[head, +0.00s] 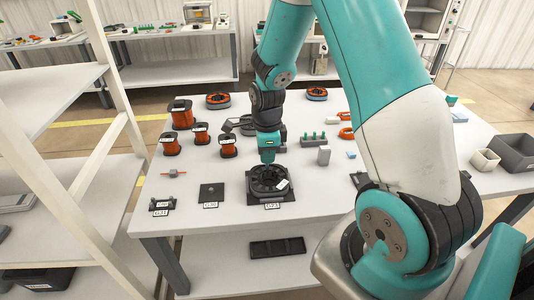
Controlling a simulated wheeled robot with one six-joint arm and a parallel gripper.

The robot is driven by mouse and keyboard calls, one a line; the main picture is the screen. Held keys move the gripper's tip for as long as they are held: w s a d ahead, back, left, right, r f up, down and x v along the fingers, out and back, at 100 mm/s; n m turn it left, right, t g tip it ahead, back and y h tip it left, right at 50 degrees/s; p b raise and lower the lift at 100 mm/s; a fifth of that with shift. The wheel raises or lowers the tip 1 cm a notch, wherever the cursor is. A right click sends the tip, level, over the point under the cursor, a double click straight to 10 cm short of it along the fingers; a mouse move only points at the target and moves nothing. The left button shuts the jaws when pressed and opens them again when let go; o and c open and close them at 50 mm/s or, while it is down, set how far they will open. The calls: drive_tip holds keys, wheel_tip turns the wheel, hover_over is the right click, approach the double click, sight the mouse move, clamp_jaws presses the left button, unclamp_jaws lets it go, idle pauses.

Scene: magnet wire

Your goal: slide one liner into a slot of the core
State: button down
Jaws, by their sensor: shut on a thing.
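The core (262,178) is a dark, slotted ring lying flat on a black square base (286,195) near the front middle of the table, with a label "G23" at the base's front edge. My gripper (268,162) points straight down at the back part of the ring, close above or at its slots. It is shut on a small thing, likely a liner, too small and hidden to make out. I cannot tell whether that thing is inside a slot. A small white piece (283,184) shows at the ring's front right.
Several copper-wound spools (180,114) stand at the back left. Two labelled dark plates (211,193) lie left of the core. Bins (514,153) sit at the right edge.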

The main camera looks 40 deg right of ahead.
drive_tip(key=shift+f+b, duration=0.6)
drive_tip(key=shift+f, duration=0.4)
idle(0.3)
drive_tip(key=c, duration=1.1)
unclamp_jaws()
drive_tip(key=shift+c, duration=0.2)
drive_tip(key=shift+r, duration=0.1)
wheel_tip(320, 180, up, 5)
drive_tip(key=p, duration=0.4)
drive_tip(key=shift+p, duration=0.35)
